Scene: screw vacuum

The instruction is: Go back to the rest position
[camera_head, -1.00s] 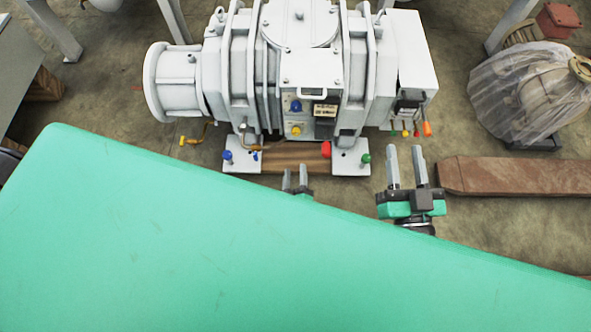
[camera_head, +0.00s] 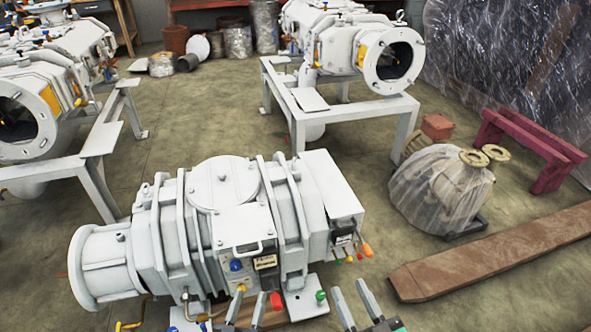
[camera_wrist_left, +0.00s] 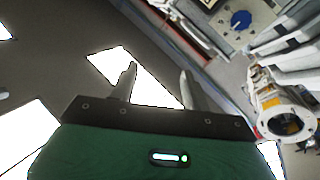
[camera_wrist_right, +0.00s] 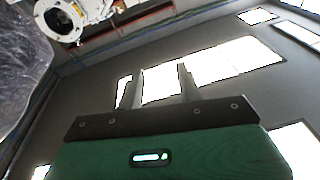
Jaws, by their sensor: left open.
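My left gripper (camera_head: 245,308) shows at the bottom edge of the head view, fingers pointing up, in front of the white screw vacuum pump (camera_head: 224,198). In the left wrist view its two fingers (camera_wrist_left: 158,88) stand apart with nothing between them. My right gripper (camera_head: 355,303) is at the bottom edge, to the right of the left one, near the pump's right front foot. In the right wrist view its fingers (camera_wrist_right: 158,87) are also apart and empty. Most of both arms lies below the head view.
A brown beam (camera_head: 490,255) lies on the floor at the right. A plastic-wrapped machine (camera_head: 440,195) stands behind it. More pumps rest on white frames (camera_head: 345,105) at the back and left. Bare floor (camera_head: 215,115) lies between the frames.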

